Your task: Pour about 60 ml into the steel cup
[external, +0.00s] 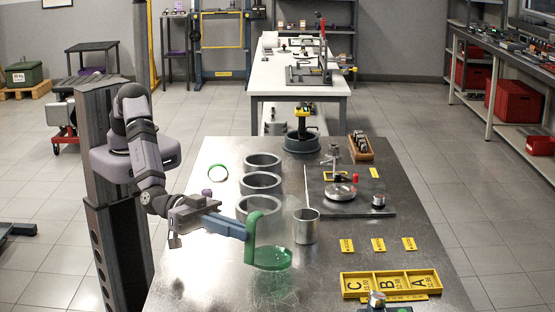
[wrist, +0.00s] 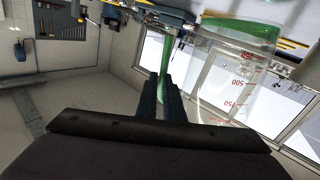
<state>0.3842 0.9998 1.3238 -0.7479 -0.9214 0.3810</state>
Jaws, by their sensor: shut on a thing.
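A clear measuring jug (external: 280,238) with a green handle (external: 253,233) is held by my gripper (external: 240,228), which is shut on the handle. The jug looks about upright, with green liquid (external: 271,258) low in it. In the wrist view the jug (wrist: 222,85) shows upside down with red graduation marks; green (wrist: 238,32) fills the end beyond the lowest visible mark. The gripper fingers (wrist: 165,90) close on the handle there. The steel cup (external: 305,230) stands upright on the table, just right of the jug in the external view. Its contents cannot be seen.
Three grey rings (external: 258,207) stand behind the jug on the metal table (external: 215,280). A dark plate (external: 345,205) with a fixture lies behind the cup to the right.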

